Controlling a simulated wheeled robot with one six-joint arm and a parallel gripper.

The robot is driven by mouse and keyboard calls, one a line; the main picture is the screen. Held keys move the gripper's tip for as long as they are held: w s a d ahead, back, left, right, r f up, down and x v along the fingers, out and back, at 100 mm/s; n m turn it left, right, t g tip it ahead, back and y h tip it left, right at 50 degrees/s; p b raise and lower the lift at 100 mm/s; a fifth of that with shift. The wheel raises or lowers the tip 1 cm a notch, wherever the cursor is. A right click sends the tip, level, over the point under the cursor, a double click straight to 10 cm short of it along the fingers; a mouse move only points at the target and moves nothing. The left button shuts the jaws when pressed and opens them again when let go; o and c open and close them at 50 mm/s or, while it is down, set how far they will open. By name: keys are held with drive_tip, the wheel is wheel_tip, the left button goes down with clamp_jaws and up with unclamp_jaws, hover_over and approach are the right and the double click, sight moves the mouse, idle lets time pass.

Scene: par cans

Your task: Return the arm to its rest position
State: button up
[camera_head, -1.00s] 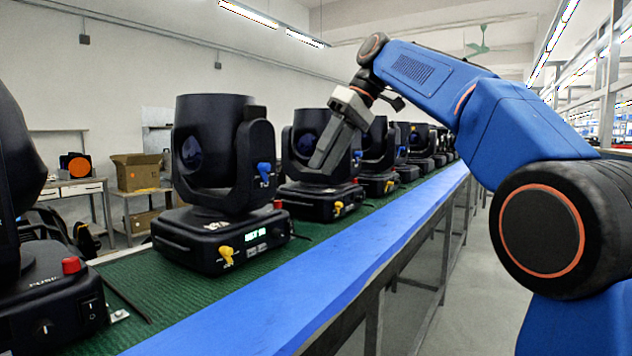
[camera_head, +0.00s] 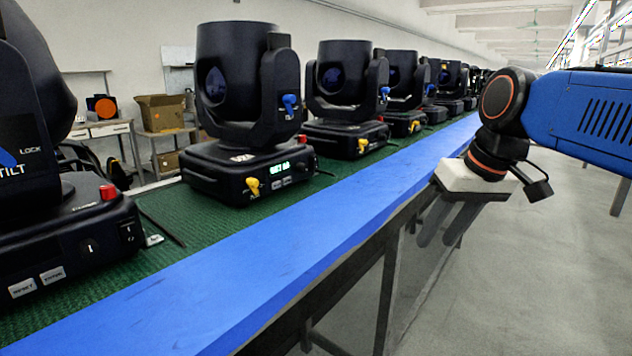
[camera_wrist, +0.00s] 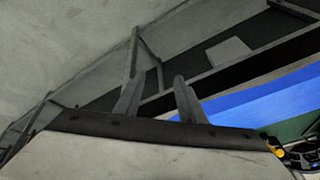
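My gripper (camera_head: 438,238) hangs from my blue arm at the right of the head view, beside the bench's blue edge and over the aisle. Its two grey fingers point down and stand apart with nothing between them. In the wrist view the fingers (camera_wrist: 158,88) also show apart and empty, with the bench frame and floor behind them. My gripper touches none of the lamps.
Black moving-head lamps stand in a row on a green mat (camera_head: 165,212); the nearest whole one (camera_head: 240,110) is left of centre. The blue bench edge (camera_head: 250,260) runs along the row. The grey aisle floor (camera_head: 560,270) at right is clear.

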drive_tip(key=s+d+f+m+h, duration=0.1)
drive_tip(key=s+d+f, duration=0.2)
drive_tip(key=s+f, duration=0.3)
drive_tip(key=s+d+f+m+t+h, duration=0.1)
drive_tip(key=s+d+f, duration=0.2)
drive_tip(key=f, duration=1)
drive_tip(key=s, duration=0.3)
drive_tip(key=shift+s+d+f, duration=0.25)
drive_tip(key=shift+s, duration=0.15)
idle(0.7)
